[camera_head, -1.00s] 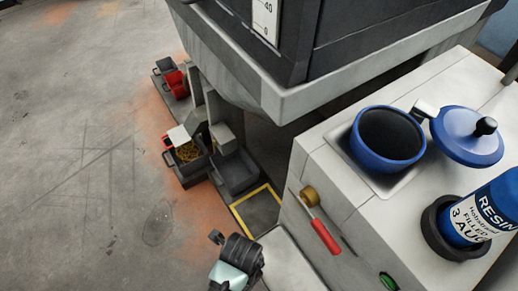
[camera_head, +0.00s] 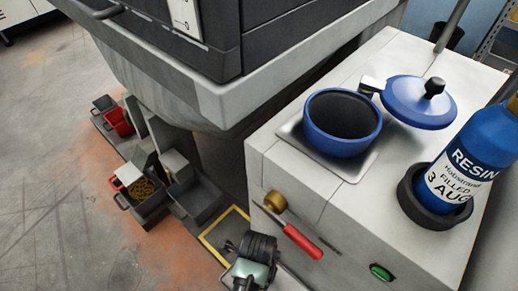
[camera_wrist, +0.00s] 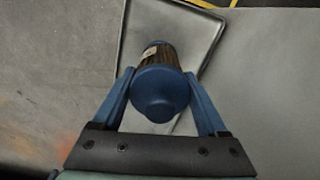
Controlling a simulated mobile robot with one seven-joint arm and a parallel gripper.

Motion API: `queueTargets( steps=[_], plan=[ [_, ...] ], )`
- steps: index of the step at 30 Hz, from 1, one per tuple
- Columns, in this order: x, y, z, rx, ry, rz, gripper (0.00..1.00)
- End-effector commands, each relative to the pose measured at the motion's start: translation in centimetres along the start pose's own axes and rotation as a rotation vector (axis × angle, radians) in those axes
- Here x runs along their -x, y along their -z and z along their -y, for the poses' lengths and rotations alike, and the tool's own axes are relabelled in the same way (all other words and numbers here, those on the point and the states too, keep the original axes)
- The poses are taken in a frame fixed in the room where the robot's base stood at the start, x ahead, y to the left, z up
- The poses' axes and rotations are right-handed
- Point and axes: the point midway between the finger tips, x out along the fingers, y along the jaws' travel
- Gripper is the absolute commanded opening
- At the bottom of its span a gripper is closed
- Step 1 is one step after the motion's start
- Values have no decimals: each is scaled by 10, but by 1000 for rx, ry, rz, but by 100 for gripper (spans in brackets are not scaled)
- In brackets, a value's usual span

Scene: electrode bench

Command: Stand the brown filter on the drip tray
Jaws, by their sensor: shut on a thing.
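In the wrist view my gripper (camera_wrist: 159,82) is shut on the brown filter (camera_wrist: 155,53), one finger on each side of its blue end cap. The cap faces the camera and the brown ribbed body with a small pale label extends away from it. Behind the filter lies the drip tray (camera_wrist: 204,37), a flat grey tray with a thin raised rim. The filter covers part of the tray; whether it touches the tray I cannot tell. In the head view my dark wrist shows at the bottom, and the filter cannot be made out.
A yellow-bordered floor square (camera_head: 228,230) lies beyond my wrist. Right of it stands a white bench (camera_head: 350,215) with a blue pot (camera_head: 342,145), a lid (camera_head: 418,108) and a resin bottle (camera_head: 462,150). A red-handled tool (camera_head: 302,241) is at its front. Grey bins (camera_head: 197,201) stand left.

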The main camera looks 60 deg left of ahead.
Motion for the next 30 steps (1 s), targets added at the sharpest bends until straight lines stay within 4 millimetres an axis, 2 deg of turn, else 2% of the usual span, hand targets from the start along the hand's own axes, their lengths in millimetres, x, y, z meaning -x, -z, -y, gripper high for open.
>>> queueTargets(
  steps=[1, 12, 13, 17, 25, 30],
  plan=[
    [-5, 0, 4, 1, 6, 1, 0],
    [-5, 0, 4, 0, 5, 1, 0],
    [-6, 1, 4, 0, 3, 0, 78],
    [-6, 1, 4, 0, 3, 0, 100],
    [-4, 0, 4, 0, 4, 0, 100],
    [20, 1, 4, -2, 6, 1, 100]
  ],
)
